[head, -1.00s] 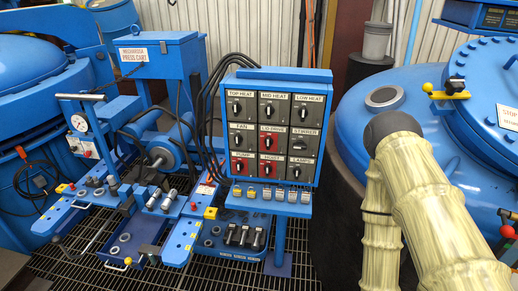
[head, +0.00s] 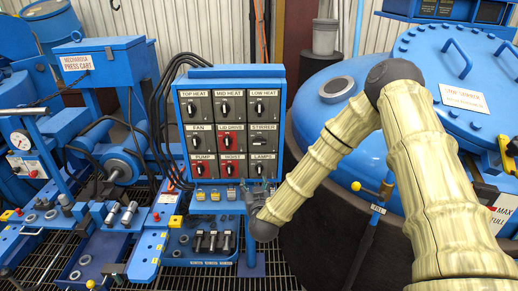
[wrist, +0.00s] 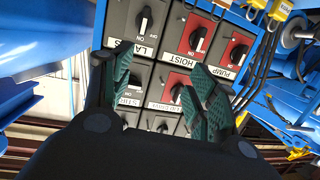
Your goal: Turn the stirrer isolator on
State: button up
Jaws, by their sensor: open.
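The stirrer isolator is a black rotary switch on a grey plate (head: 263,141), in the right column, middle row of the blue switch panel. Its handle looks roughly level, unlike the upright handles around it. In the wrist view, which is turned upside down, the stirrer plate (wrist: 139,76) is partly hidden behind the left finger. My gripper (wrist: 165,95) is open and empty, with its green-padded fingers spread in front of the panel. In the head view my gripper (head: 254,195) is at the panel's lower right, below the lamps switch, apart from the stirrer handle.
The red lid drive switch (head: 231,137) adjoins the stirrer on the left, with the lamps switch (head: 263,167) directly below. A large blue furnace lid (head: 450,90) stands to the right.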

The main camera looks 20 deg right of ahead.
aim_at(259, 142)
jog(key=w+d+r+m+t+h, duration=0.1)
jog(key=w+d+r, duration=0.1)
jog(key=r, duration=0.2)
jog(key=w+d+r+t+h, duration=0.1)
jog(key=w+d+r, duration=0.1)
jog(key=w+r, duration=0.15)
jog(key=p+x, duration=0.3)
jog(key=x, duration=0.6)
jog(key=shift+f, duration=0.2)
jog(key=shift+c, duration=0.4)
jog(key=c, duration=0.7)
